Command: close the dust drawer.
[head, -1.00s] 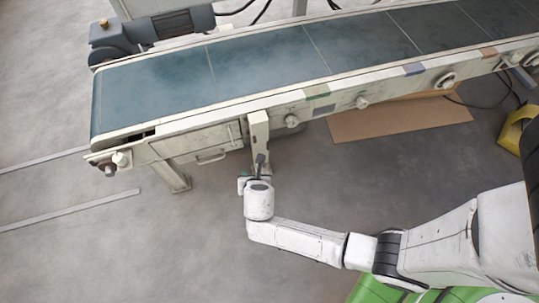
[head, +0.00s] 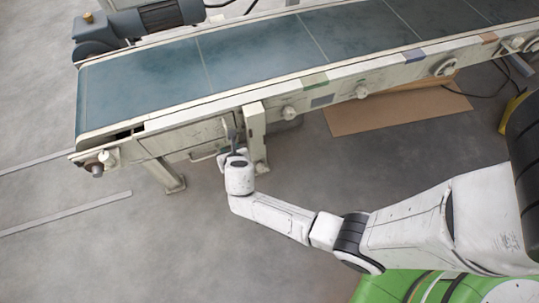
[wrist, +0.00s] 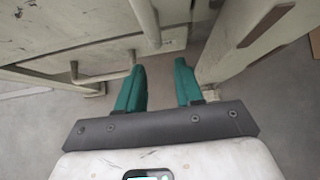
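The dust drawer is most likely the pale panel (head: 185,137) under the near side of the conveyor, with a bar handle (head: 205,155) low on it. In the wrist view a bar handle (wrist: 103,77) shows left of my gripper (wrist: 160,65). A second, upright bar (wrist: 147,22) stands ahead of the fingers. My gripper is open: its two teal fingers are apart with only floor between them. In the head view my gripper (head: 231,148) is by the drawer's right end, and my wrist partly hides it. I cannot tell how far out the drawer stands.
A conveyor leg (head: 255,132) stands close to the right of my gripper; it also shows in the wrist view (wrist: 240,50). Another leg (head: 168,176) stands at the left. The blue belt (head: 140,88) runs above. The floor in front is clear.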

